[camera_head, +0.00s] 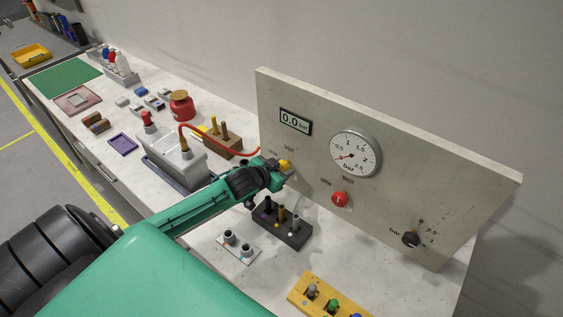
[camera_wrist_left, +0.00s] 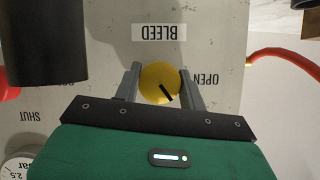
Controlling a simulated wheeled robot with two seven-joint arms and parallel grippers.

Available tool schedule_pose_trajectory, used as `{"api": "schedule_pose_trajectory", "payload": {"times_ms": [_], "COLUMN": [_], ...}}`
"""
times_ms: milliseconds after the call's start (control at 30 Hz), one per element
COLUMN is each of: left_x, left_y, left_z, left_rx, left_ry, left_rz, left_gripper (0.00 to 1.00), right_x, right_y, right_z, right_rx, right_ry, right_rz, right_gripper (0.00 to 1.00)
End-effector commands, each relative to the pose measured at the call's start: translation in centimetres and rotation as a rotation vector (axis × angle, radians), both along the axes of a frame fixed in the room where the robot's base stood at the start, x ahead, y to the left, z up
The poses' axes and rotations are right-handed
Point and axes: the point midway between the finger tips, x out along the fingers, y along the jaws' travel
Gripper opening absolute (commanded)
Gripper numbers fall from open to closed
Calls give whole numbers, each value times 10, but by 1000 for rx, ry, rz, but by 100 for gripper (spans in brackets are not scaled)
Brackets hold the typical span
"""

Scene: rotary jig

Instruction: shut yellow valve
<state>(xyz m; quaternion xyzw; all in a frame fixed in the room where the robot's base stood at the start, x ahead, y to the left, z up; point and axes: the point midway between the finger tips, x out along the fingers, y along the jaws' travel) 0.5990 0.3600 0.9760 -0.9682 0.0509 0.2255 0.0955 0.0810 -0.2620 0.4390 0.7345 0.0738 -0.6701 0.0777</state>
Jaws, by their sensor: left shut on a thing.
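The yellow valve (camera_head: 285,165) is a round knob on the upright panel, at the panel's left part in the head view. In the left wrist view the yellow valve (camera_wrist_left: 160,84) sits under a BLEED label, with a black pointer mark aimed toward the lower right of the picture. OPEN is printed to its right there. My left gripper (camera_head: 283,169) is shut on the knob, with one finger on each side in the left wrist view (camera_wrist_left: 161,84). My right gripper is not in view.
The grey panel (camera_head: 460,190) also carries a red knob (camera_head: 340,199), a black knob (camera_head: 411,239), a dial gauge (camera_head: 354,154) and a display (camera_head: 295,121) reading 0.0. A red hose (camera_head: 225,151) runs beside my left gripper. A dark block (camera_head: 268,232) stands below it.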

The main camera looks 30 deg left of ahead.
Motion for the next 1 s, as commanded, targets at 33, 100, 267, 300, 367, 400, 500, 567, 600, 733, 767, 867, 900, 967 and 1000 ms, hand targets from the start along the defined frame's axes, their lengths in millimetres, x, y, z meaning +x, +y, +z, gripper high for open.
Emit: {"api": "schedule_pose_trajectory", "payload": {"times_ms": [33,100,267,300,367,400,500,567,600,733,767,867,900,967,1000], "left_x": [0,0,0,0,0,0,0,0,0,0,0,0,0,0,0], "left_y": [-1,-2,-2,-2,-2,-2,-2,-2,-2,-2,-2,-2,-2,-2,-2], "left_z": [3,2,0,0,0,-1,-1,-1,-1,-1,-1,-1,-1,-1,-1], "left_rx": [41,107,255,290,339,370,442,480,503,563,575,603,612,622,627], "left_ry": [-4,-9,-21,-22,-28,-30,-34,-38,-40,-45,-45,-48,-49,-49,-50], "left_rz": [1,0,0,0,-1,-1,0,-1,-1,-1,-1,-2,-2,-2,-2], "left_gripper": [18,18,18,18,18,18,18,18,18,18,18,18,18,18,18], "right_x": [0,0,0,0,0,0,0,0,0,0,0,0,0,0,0], "right_y": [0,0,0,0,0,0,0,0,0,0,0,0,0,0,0], "right_z": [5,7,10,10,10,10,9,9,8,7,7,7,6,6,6], "right_rx": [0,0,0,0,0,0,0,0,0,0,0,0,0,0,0], "right_ry": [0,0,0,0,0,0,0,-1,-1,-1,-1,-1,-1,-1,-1], "right_rz": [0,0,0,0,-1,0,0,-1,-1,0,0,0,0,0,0], "right_gripper": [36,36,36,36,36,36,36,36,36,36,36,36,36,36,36]}}
